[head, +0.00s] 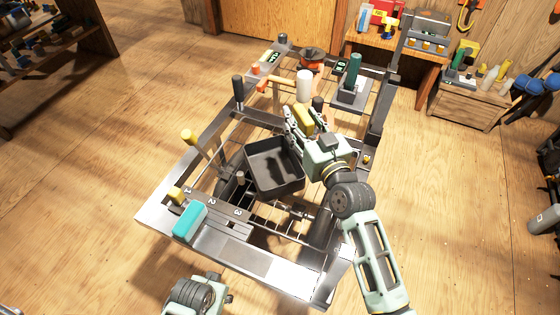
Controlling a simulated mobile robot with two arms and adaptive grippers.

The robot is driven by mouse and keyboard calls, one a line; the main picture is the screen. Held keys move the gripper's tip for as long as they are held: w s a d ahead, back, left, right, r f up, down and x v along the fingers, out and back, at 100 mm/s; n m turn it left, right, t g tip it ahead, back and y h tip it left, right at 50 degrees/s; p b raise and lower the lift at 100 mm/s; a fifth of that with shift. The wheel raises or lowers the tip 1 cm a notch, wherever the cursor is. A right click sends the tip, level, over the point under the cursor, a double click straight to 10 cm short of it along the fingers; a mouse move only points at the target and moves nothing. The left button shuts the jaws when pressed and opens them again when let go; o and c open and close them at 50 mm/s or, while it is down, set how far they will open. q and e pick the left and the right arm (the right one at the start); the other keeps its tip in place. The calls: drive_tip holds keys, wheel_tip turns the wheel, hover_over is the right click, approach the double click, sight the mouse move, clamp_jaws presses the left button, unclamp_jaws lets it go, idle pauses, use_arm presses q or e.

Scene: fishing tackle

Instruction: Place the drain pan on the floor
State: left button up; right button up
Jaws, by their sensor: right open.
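The drain pan appears to be the black, open rectangular pan (274,181), which looks empty. In the head view it is within the metal frame (160,205), turned at an angle. I cannot tell what bears it from below. My right gripper (291,131) is open at the pan's far right corner, close to its rim. I cannot tell whether the fingers touch it. Part of my left arm shows at the bottom edge, but its fingers are not seen. The wooden floor (90,190) is bare to the left of the frame.
A teal block (190,221) and yellow-topped handle (188,136) are at the frame's left side. A wooden crate (463,106) stands right.

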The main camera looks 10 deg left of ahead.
drive_tip(key=shift+c, duration=0.7)
clamp_jaws()
drive_tip(key=shift+r, duration=0.1)
